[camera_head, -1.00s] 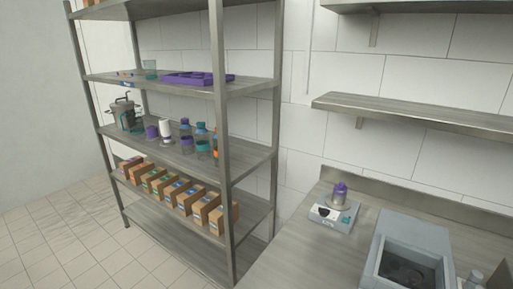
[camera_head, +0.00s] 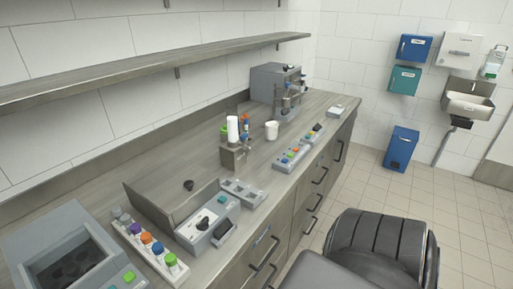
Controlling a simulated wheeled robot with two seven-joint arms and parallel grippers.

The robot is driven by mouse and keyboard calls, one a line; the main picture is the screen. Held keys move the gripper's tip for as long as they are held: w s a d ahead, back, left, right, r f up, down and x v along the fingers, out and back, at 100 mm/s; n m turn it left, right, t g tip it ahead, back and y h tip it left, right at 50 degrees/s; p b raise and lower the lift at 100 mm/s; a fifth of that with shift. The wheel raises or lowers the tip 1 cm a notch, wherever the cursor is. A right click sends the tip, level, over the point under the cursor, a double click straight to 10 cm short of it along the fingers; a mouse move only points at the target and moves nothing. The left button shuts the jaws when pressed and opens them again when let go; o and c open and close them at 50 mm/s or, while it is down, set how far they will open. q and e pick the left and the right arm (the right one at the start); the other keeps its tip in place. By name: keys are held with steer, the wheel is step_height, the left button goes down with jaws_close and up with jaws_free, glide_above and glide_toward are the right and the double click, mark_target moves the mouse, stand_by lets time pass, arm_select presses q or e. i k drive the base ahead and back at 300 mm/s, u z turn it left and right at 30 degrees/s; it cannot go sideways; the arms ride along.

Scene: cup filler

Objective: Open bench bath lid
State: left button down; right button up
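A steel bench unit (camera_head: 157,207) stands on the counter at centre left, with a black knob (camera_head: 188,185) over its flat steel top. It looks like the bench bath with its lid down, but I cannot tell for sure from this angle. A grey control box (camera_head: 208,222) with a black dial and a teal button sits at its front. Neither of my grippers is in view.
A grey open-topped block unit (camera_head: 35,236) stands at lower left, beside a white rack (camera_head: 135,238) of colour-capped tubes. Further along the counter are a small grey tray (camera_head: 243,193), a bottle holder (camera_head: 235,155), a white cup (camera_head: 271,130) and a grey machine (camera_head: 272,84). A shelf (camera_head: 150,68) hangs above.

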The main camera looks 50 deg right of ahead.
mark_target(172, 192)
steer(key=z, duration=1.15)
steer(key=k, duration=0.05)
